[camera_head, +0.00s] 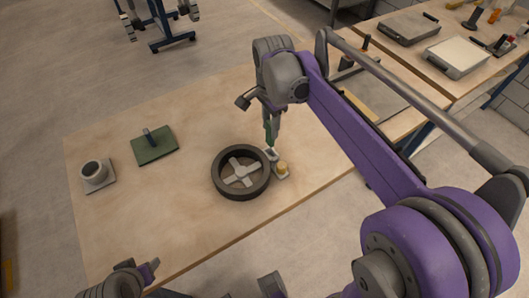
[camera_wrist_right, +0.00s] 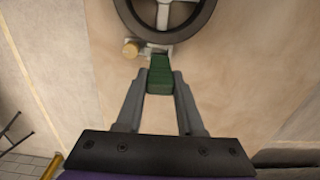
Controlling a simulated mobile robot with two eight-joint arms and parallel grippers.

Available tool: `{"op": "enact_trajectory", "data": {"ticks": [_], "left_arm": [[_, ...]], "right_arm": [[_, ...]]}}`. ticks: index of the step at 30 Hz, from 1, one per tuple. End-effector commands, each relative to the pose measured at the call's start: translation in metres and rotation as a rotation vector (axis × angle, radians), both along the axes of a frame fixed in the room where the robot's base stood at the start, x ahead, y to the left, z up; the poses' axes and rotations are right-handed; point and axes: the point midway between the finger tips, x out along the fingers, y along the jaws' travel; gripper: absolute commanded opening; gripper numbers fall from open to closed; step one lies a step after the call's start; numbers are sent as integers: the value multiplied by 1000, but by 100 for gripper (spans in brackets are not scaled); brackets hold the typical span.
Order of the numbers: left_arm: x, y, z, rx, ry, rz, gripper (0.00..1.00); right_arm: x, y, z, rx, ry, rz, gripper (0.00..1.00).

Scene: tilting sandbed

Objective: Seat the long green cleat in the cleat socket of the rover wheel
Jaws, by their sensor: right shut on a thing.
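The long green cleat (camera_head: 268,132) is held upright between the fingers of my right gripper (camera_head: 272,118), over the near right side of the rover wheel. In the right wrist view the cleat (camera_wrist_right: 160,74) sits between my right gripper's fingertips (camera_wrist_right: 161,84). The dark rover wheel (camera_head: 217,186) with pale spokes lies flat on the table. A pale socket piece (camera_head: 271,154) is at its right rim, just below the cleat; I cannot tell whether they touch. Part of my left gripper (camera_head: 150,271) shows at the lower left, apart from everything; its jaws are unclear.
A tan knob (camera_head: 282,168) stands beside the socket piece. A green plate with a handle (camera_head: 155,150) and a grey ring on a plate (camera_head: 93,172) are to the left. The wooden table (camera_head: 130,220) is clear between them. A side bench (camera_head: 400,62) stands at the upper right.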

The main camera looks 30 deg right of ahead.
Motion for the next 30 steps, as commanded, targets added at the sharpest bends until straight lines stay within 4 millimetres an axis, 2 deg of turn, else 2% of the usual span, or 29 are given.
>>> {"op": "enact_trajectory", "data": {"ticks": [3,10,15,18,29,30], "left_arm": [[-1,0,-3,0,1,0,52],[-1,0,-5,0,2,0,52],[-1,0,-8,0,3,0,52],[-1,0,-9,0,3,0,52],[-2,0,-11,0,4,0,52],[-2,0,-11,0,4,0,52]], "right_arm": [[0,0,-25,0,0,0,0],[0,0,-49,0,0,0,0],[0,0,-73,0,0,0,0],[0,0,-79,0,0,0,0],[0,0,-83,0,0,0,0],[0,0,-83,0,0,0,42]]}}
